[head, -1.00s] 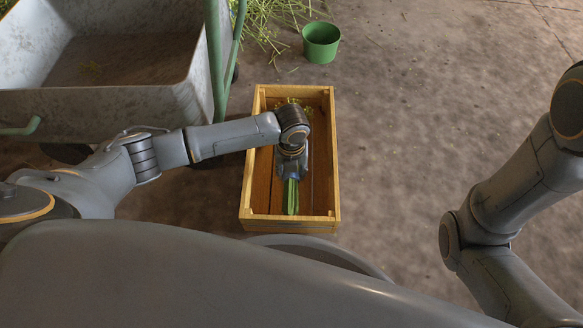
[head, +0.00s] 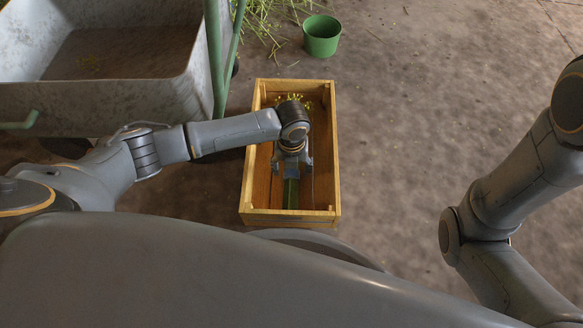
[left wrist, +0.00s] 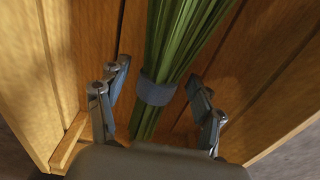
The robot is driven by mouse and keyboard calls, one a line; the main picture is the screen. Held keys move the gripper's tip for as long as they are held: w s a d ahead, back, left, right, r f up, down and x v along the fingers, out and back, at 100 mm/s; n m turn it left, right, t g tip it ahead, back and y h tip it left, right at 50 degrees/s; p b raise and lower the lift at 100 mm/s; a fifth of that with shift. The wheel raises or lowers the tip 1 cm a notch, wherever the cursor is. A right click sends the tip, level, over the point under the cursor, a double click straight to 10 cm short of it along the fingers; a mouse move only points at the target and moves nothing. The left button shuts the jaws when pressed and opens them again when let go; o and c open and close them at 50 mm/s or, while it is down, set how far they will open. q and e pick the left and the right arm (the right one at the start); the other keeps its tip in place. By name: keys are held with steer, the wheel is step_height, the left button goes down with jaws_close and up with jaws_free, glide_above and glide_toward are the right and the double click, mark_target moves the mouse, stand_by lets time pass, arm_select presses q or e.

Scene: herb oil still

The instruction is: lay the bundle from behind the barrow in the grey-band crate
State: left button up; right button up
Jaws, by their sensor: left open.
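The bundle (head: 291,193) of green stems with yellow flower heads lies lengthwise inside the wooden crate (head: 335,150). In the left wrist view the bundle (left wrist: 178,40) has a grey-blue band around its stems and rests along the crate's wooden floor. My left gripper (head: 292,165) is inside the crate, over the bundle. Its fingers (left wrist: 158,103) are spread on either side of the banded part, with gaps between them and the stems.
A grey metal barrow (head: 120,105) with green handles stands at the left, close to the crate. A green bucket (head: 321,36) stands behind the crate, with loose cut stems (head: 262,20) beside it. The floor to the right of the crate is clear.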

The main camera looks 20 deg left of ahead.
arm_select(q)
step_height(320, 180, up, 12)
steer(key=shift+f, duration=0.2)
